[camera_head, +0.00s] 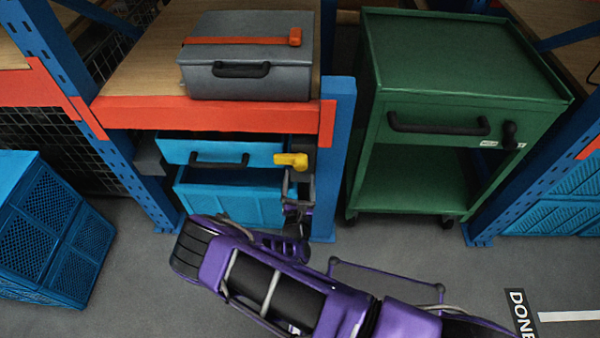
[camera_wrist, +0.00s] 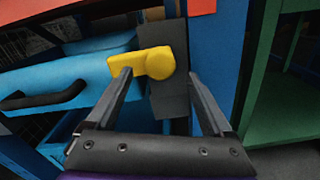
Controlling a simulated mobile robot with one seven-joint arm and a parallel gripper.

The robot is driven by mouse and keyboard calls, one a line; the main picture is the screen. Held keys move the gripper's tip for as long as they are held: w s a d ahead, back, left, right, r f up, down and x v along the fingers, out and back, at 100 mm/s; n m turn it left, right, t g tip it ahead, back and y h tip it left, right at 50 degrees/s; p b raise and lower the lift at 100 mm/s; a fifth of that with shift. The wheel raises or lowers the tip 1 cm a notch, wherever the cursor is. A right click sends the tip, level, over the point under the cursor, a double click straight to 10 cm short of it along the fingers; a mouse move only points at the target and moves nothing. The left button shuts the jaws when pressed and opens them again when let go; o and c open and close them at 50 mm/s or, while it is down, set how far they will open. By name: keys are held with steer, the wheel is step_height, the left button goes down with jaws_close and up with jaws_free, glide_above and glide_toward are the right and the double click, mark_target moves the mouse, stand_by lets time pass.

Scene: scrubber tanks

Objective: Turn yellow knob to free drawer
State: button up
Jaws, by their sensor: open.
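The yellow knob (camera_head: 291,160) is on a dark plate at the right end of the blue drawer's front. In the wrist view the yellow knob (camera_wrist: 143,64) has a round hub at the right and a lever pointing left, lying across the edge of the upper blue drawer (camera_wrist: 60,80). That drawer (camera_head: 185,153) has a black handle (camera_head: 219,160). My gripper (camera_head: 297,180) is just below the knob. In the wrist view my gripper (camera_wrist: 158,80) is open, its fingers on either side of the knob's lower part. Whether the fingers touch it I cannot tell.
A blue rack post (camera_head: 333,165) stands right of the knob, with an orange beam (camera_head: 210,115) above. A green cart (camera_head: 450,110) is to the right. A grey toolbox (camera_head: 245,80) sits on the shelf. A blue crate (camera_head: 45,235) is at left on open floor.

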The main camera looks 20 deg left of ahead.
mark_target(300, 168)
steer(key=shift+x, duration=1.65)
jaws_close()
